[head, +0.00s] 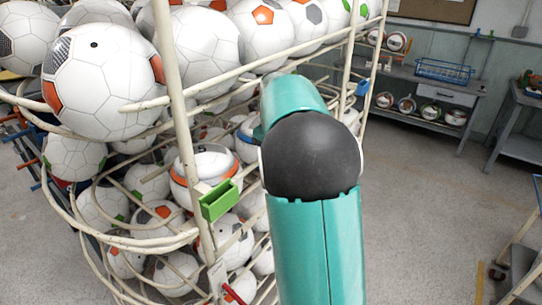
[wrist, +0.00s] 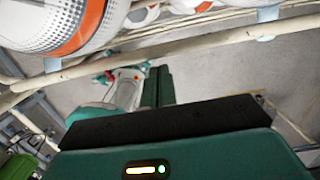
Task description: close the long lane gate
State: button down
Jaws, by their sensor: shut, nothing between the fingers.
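A rack of cream bent tubes (head: 182,112) fills the left and middle of the head view and holds many white footballs (head: 104,80). A green box-shaped piece (head: 220,200) sits on its front upright, and a small blue piece (head: 362,88) is on a right upright. I cannot tell which part is the long lane gate. My gripper (wrist: 158,72) shows in the wrist view with its green fingers together and nothing between them. Rack tubes cross beyond it, with balls above. In the head view my teal arm hides the gripper and part of the rack.
A grey bench (head: 430,108) with balls and a blue wire basket (head: 444,71) stands along the back wall. Another bench (head: 522,110) is at the right edge. A yellow-marked frame (head: 497,274) is at lower right. The grey floor (head: 420,200) between is clear.

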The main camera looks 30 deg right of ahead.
jog(key=shift+s, duration=0.15)
jog(key=s+d+f+t, duration=0.1)
jog(key=s+d+f, duration=0.15)
jog(key=s, duration=0.35)
jog(key=s+d+f+t, duration=0.1)
jog(key=s+d+f, duration=0.1)
jog(key=s+f, duration=0.3)
jog(key=s+d+f+t+y, duration=0.1)
jog(key=s+f+t+y, duration=0.1)
jog(key=f+t, duration=0.3)
jog(key=s+f+t+y, duration=0.2)
jog(key=s+f+t, duration=0.2)
jog(key=f, duration=0.8)
jog(key=shift+d+t+y, duration=0.3)
jog(key=shift+d+t, duration=0.1)
jog(key=shift+t, duration=0.3)
